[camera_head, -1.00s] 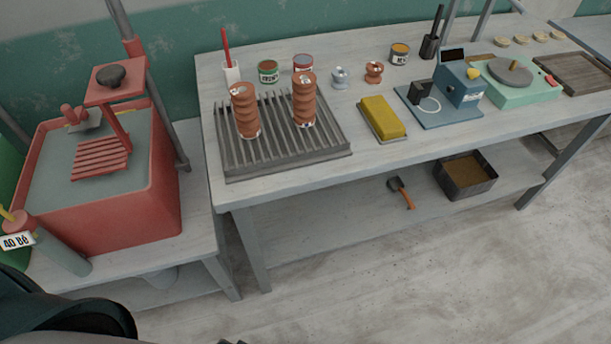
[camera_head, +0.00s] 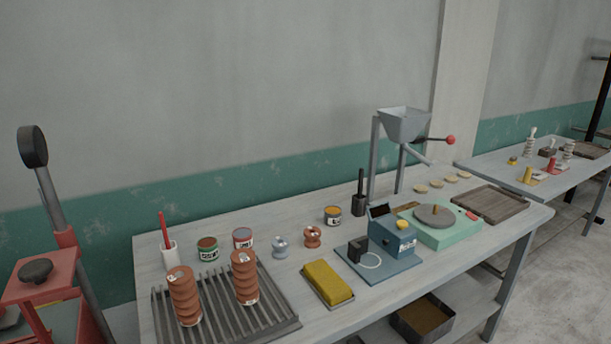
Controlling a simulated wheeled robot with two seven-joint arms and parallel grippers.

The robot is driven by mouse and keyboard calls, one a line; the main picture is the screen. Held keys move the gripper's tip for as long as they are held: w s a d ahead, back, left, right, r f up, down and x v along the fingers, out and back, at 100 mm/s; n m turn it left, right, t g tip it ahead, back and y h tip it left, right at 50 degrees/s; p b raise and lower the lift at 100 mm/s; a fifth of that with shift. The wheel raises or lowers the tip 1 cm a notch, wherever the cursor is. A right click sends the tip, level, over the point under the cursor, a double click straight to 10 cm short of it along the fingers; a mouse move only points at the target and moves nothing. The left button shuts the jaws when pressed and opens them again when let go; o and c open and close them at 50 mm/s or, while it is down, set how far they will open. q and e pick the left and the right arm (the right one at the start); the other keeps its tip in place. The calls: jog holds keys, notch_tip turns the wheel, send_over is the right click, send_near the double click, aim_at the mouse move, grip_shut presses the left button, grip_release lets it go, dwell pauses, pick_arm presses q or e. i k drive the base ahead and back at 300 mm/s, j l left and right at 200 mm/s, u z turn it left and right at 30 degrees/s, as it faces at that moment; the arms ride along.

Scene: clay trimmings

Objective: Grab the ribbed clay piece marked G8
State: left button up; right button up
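Two tall ribbed terracotta clay pieces stand upright on a dark slatted rack (camera_head: 222,322) at the near left of the grey workbench. One is the left ribbed piece (camera_head: 184,298); the other is the right ribbed piece (camera_head: 244,278). Each has a pale label on its top and another mark low on its side, too small to read, so I cannot tell which is G8. A small terracotta spool-shaped piece (camera_head: 312,238) and a pale grey one (camera_head: 280,246) stand behind the rack. Neither of my grippers is in view.
On the bench (camera_head: 300,318) are paint cans (camera_head: 207,249), a yellow block (camera_head: 328,282), a blue device (camera_head: 393,238) and a green turntable (camera_head: 440,226). A hopper (camera_head: 404,125) rises behind. A red press (camera_head: 40,275) stands left. A second table (camera_head: 500,172) is at right.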

aim_at(243, 261)
jog(key=i+l+u, duration=0.45)
jog(key=l+u, duration=0.2)
jog(key=l, duration=0.2)
jog(key=i+l+u, duration=0.25)
jog(key=l, duration=0.15)
jog(key=l+u, duration=0.2)
jog(key=l, duration=0.15)
jog(key=i, duration=0.05)
